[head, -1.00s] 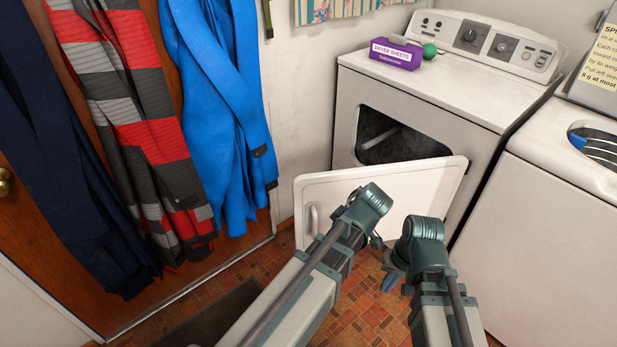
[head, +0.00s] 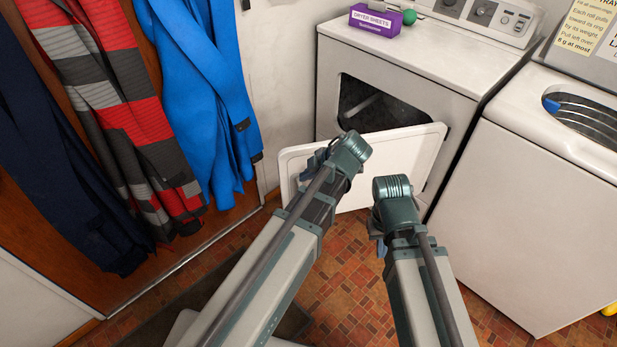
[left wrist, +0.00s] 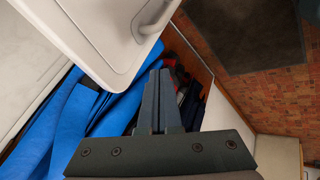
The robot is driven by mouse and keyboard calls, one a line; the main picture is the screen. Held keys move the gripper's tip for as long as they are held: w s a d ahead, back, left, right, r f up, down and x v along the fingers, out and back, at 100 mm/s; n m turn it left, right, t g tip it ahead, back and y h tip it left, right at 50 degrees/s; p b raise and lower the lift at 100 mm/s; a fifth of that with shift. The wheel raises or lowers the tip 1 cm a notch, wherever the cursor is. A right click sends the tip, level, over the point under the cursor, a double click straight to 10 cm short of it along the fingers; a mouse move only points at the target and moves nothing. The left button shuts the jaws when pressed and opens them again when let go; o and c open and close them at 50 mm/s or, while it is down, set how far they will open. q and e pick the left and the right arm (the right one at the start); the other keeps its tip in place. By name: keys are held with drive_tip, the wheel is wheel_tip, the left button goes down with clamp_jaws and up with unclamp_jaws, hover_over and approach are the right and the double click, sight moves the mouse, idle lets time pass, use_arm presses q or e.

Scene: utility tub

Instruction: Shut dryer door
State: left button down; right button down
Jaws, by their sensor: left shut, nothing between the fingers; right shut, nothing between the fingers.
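The white dryer (head: 400,75) stands at the back with its dark opening (head: 372,100) exposed. Its white door (head: 405,150) stands open, reaching out to the left in front of the opening. My left gripper (head: 312,163) is at the door's outer left part, mostly hidden by my wrist. In the left wrist view its fingers (left wrist: 156,75) are shut and empty, beside the door (left wrist: 85,30) and just below its handle (left wrist: 152,18); I cannot tell whether they touch. My right gripper (head: 381,248) is mostly hidden under its wrist, low in front of the door and apart from it.
A purple dryer-sheets box (head: 375,20) and a green ball (head: 409,17) sit on the dryer. A white washer (head: 540,150) stands to the right. Blue clothing (head: 205,90) and striped clothing (head: 120,90) hang at the left. A dark mat (head: 180,310) lies on the tiled floor.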

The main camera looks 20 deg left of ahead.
use_arm(q)
drive_tip(key=shift+w+a+f+b, duration=1.9)
drive_tip(key=shift+w+a+f, duration=0.55)
drive_tip(key=shift+a, duration=0.25)
